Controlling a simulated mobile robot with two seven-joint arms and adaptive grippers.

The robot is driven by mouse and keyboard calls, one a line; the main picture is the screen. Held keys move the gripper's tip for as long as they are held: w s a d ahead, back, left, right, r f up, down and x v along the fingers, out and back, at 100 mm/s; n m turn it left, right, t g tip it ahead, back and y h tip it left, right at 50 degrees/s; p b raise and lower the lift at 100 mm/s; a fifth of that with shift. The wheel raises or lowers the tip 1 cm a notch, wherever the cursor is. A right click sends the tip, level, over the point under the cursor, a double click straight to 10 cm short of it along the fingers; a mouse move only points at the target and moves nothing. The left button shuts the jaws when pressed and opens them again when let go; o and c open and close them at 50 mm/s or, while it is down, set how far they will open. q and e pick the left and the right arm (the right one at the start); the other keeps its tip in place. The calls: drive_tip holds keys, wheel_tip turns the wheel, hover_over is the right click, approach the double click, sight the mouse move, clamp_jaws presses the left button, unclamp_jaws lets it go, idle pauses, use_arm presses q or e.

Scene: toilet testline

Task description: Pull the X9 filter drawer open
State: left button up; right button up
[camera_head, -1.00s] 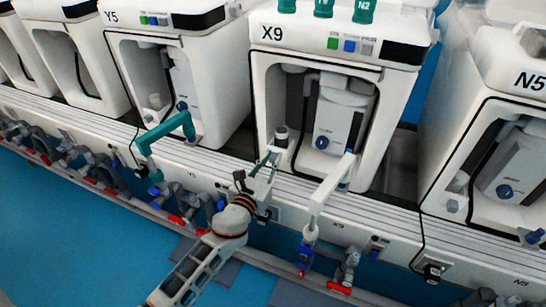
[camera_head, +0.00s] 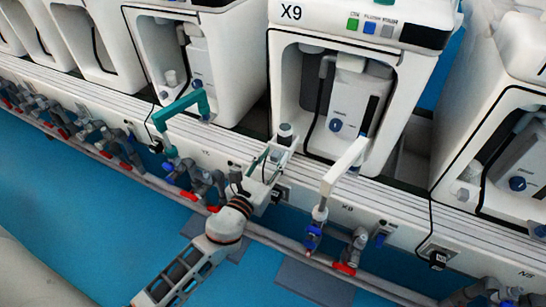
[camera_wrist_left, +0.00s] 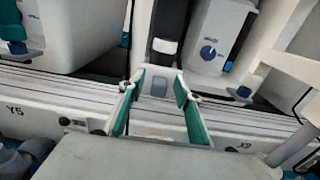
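The X9 unit (camera_head: 345,60) is a white cabinet with an open front bay. Its filter drawer (camera_head: 279,152) is a narrow white piece at the bay's lower left. It carries a grey and dark round cup (camera_head: 285,133) and stands out past the cabinet front. In the left wrist view the drawer front (camera_wrist_left: 160,84) lies between the fingertips. My left gripper (camera_head: 264,167) has teal fingers, which lean inward to the drawer's sides and look closed on it in the left wrist view (camera_wrist_left: 160,95). The exact contact is small. My right gripper is not in view.
A white bent arm-like fixture (camera_head: 345,165) stands right of the drawer, and a teal one (camera_head: 182,106) stands to the left. Valves with red and blue handles (camera_head: 345,268) line the rail (camera_head: 400,222) below.

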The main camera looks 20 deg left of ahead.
use_arm(q)
drive_tip(key=shift+s+f, duration=0.1)
drive_tip(key=shift+s, duration=0.4)
drive_tip(key=s, duration=1.1)
drive_tip(key=shift+a, duration=0.2)
